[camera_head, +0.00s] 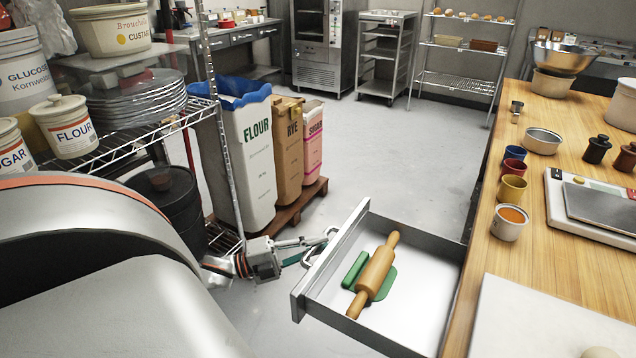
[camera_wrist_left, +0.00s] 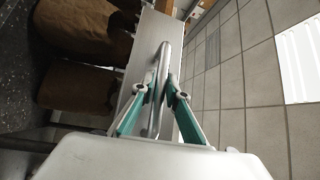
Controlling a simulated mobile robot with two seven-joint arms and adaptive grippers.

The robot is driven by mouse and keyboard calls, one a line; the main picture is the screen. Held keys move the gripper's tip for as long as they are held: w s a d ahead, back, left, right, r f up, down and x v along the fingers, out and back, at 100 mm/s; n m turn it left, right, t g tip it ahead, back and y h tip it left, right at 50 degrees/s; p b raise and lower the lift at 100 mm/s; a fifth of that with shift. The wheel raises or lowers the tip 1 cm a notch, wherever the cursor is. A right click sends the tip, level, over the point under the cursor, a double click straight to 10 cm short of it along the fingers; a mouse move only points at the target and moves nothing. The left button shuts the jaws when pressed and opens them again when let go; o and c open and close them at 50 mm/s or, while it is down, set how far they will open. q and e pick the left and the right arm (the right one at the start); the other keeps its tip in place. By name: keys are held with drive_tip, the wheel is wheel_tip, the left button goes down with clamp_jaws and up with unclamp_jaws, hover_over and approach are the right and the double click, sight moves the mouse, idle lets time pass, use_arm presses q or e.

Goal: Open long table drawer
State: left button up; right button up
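The long table drawer (camera_head: 420,271) is pulled well out from under the wooden-topped long table (camera_head: 545,256). Inside lie a wooden rolling pin (camera_head: 375,272) and a green item partly under it. The drawer's metal bar handle (camera_head: 313,254) is on its front, and the handle (camera_wrist_left: 163,62) also runs between my fingers in the left wrist view. My left gripper (camera_head: 318,243) is at the drawer front; its green-padded fingers (camera_wrist_left: 160,88) close in on both sides of the handle and look shut on it. My right gripper is out of view.
Flour, rye and sugar bins (camera_head: 250,155) stand on a wooden pallet behind my left gripper. A wire rack (camera_head: 175,125) with tubs and plates is at the left. Cups, a scale (camera_head: 600,205) and bowls stand on the table. The floor beyond the drawer is clear.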

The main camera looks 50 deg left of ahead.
use_arm(q)
drive_tip(key=shift+o, duration=0.7)
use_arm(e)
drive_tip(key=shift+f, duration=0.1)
use_arm(q)
drive_tip(key=shift+s, duration=0.1)
drive_tip(key=shift+s+a+f, duration=0.15)
drive_tip(key=shift+s+a, duration=0.05)
drive_tip(key=shift+s, duration=0.1)
drive_tip(key=v, duration=1.1)
drive_tip(key=s+d+f+n+g+y+p, duration=0.1)
drive_tip(key=d+f+n, duration=0.3)
drive_tip(key=d, duration=0.6)
drive_tip(key=s+d+f+n+g+y+p, duration=0.2)
drive_tip(key=d+f+n+g+y+p, duration=0.1)
drive_tip(key=d+n, duration=0.5)
drive_tip(key=s+d+f+n+g+y+p, duration=0.1)
drive_tip(key=d+f+n, duration=0.4)
drive_tip(key=d, duration=0.7)
drive_tip(key=shift+f+n+g+y+p, duration=0.25)
drive_tip(key=shift+n+g+y+p, duration=0.35)
drive_tip(key=shift+g+y, duration=0.25)
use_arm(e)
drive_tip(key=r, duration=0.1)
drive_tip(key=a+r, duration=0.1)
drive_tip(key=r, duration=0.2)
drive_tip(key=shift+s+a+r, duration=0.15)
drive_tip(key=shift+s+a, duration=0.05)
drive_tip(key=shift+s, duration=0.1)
